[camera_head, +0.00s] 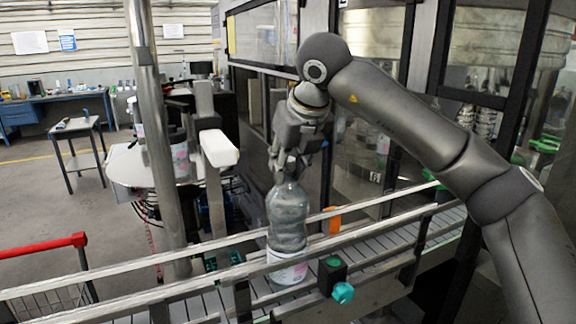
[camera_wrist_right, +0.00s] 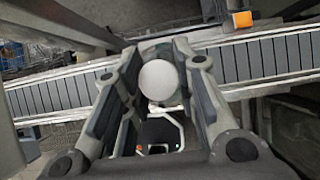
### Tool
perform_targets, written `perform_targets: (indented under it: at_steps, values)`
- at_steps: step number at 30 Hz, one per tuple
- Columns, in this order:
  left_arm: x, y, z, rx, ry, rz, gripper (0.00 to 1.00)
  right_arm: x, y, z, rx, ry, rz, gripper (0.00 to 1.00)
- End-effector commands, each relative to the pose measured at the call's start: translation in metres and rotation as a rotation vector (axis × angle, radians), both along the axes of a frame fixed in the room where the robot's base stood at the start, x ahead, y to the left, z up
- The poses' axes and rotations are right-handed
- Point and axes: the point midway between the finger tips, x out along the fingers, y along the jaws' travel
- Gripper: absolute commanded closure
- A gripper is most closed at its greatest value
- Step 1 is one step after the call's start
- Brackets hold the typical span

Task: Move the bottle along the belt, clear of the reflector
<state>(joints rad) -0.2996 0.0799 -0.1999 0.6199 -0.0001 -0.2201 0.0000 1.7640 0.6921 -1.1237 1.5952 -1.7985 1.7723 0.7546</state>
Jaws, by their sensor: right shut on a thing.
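A clear bottle (camera_head: 287,214) with a white label stands upright on the conveyor belt (camera_head: 205,303), between the guide rails. My right gripper (camera_head: 288,158) comes down from above and is shut on the bottle's neck. In the right wrist view the bottle's round white cap (camera_wrist_right: 159,80) sits between the two fingers of the right gripper (camera_wrist_right: 158,95). An orange block (camera_head: 332,220), perhaps the reflector, is at the far rail just right of the bottle. It also shows in the right wrist view (camera_wrist_right: 242,19). My left gripper is not in view.
Metal guide rails (camera_head: 130,272) run along both sides of the belt. A dark sensor with a teal knob (camera_head: 343,292) is on the near rail, right of the bottle. A steel post (camera_head: 158,150) and labelling machine stand behind. The belt left of the bottle is clear.

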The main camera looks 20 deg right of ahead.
Motion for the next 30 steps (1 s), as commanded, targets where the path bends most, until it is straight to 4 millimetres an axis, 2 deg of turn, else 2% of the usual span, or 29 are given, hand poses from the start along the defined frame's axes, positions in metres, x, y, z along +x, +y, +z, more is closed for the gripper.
perform_targets:
  at_steps: [6,7,13,23,26,30]
  values:
    - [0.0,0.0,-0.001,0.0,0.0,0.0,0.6,0.0,0.001,-0.001,0.003,0.0,0.001,1.0]
    - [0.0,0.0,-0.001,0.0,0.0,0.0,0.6,0.0,0.001,-0.001,0.003,0.001,0.001,0.72]
    - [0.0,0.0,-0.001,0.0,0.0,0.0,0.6,0.0,0.001,-0.002,0.002,0.003,0.0,0.48]
    - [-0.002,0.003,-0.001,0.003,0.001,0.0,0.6,-0.001,0.0,-0.001,0.001,0.004,0.0,0.48]
    - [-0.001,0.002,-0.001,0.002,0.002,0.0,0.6,-0.005,0.0,0.007,0.002,0.002,0.001,0.48]
    - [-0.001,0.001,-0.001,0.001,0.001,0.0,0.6,-0.017,0.0,0.03,0.002,0.0,0.001,0.48]
